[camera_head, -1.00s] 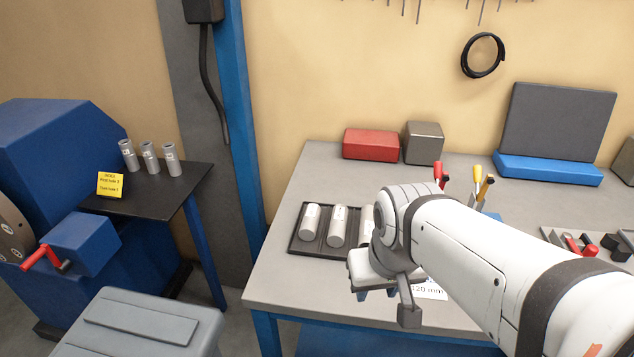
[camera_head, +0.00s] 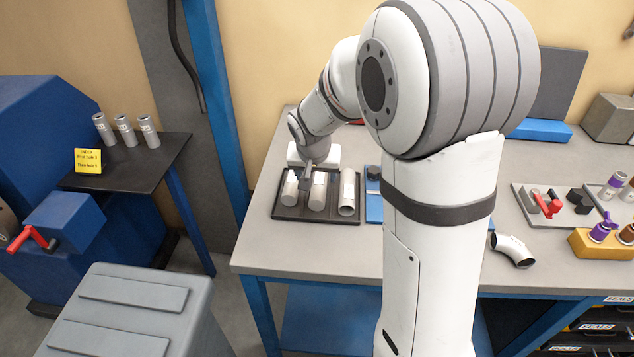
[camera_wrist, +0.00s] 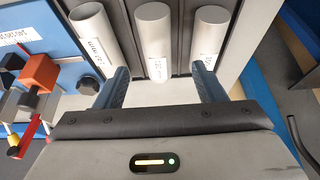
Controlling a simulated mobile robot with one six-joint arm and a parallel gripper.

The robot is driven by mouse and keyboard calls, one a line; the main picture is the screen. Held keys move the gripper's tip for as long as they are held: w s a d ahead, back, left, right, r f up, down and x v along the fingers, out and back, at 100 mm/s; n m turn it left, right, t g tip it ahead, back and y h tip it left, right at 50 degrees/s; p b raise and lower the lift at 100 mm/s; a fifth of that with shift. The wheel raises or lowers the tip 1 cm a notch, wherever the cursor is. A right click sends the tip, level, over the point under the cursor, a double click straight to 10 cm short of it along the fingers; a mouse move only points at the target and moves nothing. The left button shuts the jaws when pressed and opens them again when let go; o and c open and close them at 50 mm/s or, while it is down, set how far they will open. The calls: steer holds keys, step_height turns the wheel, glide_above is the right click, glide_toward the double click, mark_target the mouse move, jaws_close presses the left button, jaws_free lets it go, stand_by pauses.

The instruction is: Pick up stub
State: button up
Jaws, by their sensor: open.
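Three white tube stubs lie side by side in a dark tray (camera_head: 287,213): a left one (camera_head: 290,190), a middle one (camera_head: 318,196) and a right one (camera_head: 347,192). In the wrist view they show as a left stub (camera_wrist: 94,32), a middle stub (camera_wrist: 153,42) and a right stub (camera_wrist: 211,40), with printed labels. My gripper (camera_head: 306,178) is over the tray's far side, near the left and middle stubs. In the wrist view my gripper (camera_wrist: 161,80) is open and empty, with the middle stub lying ahead between its fingers. I cannot tell the height gap.
A blue board (camera_wrist: 35,45) with red and orange clamps lies beside the tray. Three grey tubes (camera_head: 125,130) stand on a black side table (camera_head: 130,178). My arm hides the bench middle.

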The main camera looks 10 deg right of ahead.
mark_target(319, 185)
steer(key=p+x, duration=0.1)
steer(key=x, duration=0.6)
steer(key=shift+d, duration=0.2)
steer(key=shift+c, duration=0.5)
steer(key=c, duration=1.1)
